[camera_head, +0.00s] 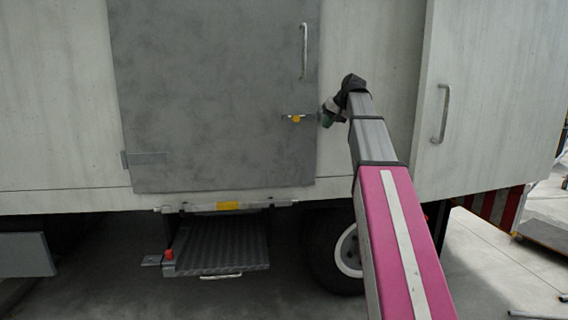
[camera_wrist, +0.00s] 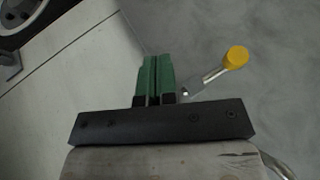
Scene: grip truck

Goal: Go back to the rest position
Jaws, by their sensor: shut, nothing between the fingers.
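My gripper (camera_head: 328,112) is at the end of my outstretched arm, close to the right edge of the grey truck door (camera_head: 215,90). In the wrist view its two green fingers (camera_wrist: 154,76) are together with nothing between them. A door latch with a yellow knob (camera_head: 296,119) is just left of my gripper in the head view. In the wrist view the yellow knob (camera_wrist: 236,57) and its metal lever are to the right of the fingers, apart from them. The door looks closed. A vertical metal handle (camera_head: 304,50) is on the door above the latch.
The pale truck side (camera_head: 60,100) surrounds the door. A second handle (camera_head: 441,113) is on the panel at right. A ridged step (camera_head: 220,256) juts out below the door, beside a wheel (camera_head: 335,250). Concrete floor (camera_head: 490,265) is open at the lower right.

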